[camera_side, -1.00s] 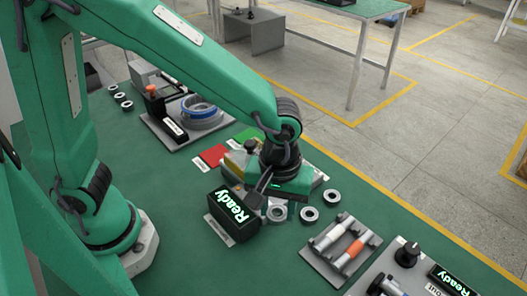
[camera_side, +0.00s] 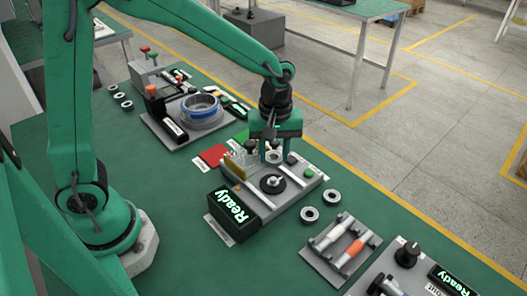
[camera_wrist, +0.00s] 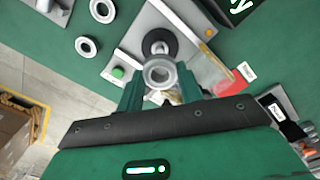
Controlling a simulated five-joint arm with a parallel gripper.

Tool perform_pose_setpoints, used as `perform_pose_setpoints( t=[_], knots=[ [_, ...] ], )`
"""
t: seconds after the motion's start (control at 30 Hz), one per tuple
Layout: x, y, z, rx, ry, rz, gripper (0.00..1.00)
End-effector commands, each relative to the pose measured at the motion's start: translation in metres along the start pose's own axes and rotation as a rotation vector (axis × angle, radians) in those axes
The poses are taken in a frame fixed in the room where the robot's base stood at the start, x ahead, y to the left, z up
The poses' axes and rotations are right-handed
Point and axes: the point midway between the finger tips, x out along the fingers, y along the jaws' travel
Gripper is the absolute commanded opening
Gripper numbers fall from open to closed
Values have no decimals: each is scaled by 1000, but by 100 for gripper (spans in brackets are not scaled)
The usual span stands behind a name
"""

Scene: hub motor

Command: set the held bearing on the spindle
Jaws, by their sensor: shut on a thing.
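My gripper (camera_side: 272,153) points down over the rear of a grey fixture (camera_side: 300,187) and is shut on a bearing, a pale metal ring (camera_side: 273,157). In the wrist view the bearing (camera_wrist: 147,75) sits between the two green fingertips of my gripper (camera_wrist: 159,82), with its hole showing. The spindle (camera_side: 272,181) is a short light post on a black disc on the fixture. In the side view it stands in front of the held bearing. In the wrist view the spindle (camera_wrist: 158,47) lies just beyond the ring, partly covered by it.
A black box reading "Ready" (camera_side: 232,212) stands at the fixture's left. Two loose bearings (camera_side: 310,214) (camera_side: 332,197) lie to its right. A clear guard (camera_side: 236,162) and a red mat (camera_side: 213,155) are left of my gripper. A tool tray (camera_side: 340,249) lies at front right.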

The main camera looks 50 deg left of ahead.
Motion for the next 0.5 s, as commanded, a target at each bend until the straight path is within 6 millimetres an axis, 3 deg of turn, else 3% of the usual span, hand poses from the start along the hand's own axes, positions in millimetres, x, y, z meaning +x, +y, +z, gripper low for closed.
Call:
perform_pose_setpoints(
  t=[0.5],
  knots=[
    [16, 0, 0, 1, 0, -1, 13]
  ],
)
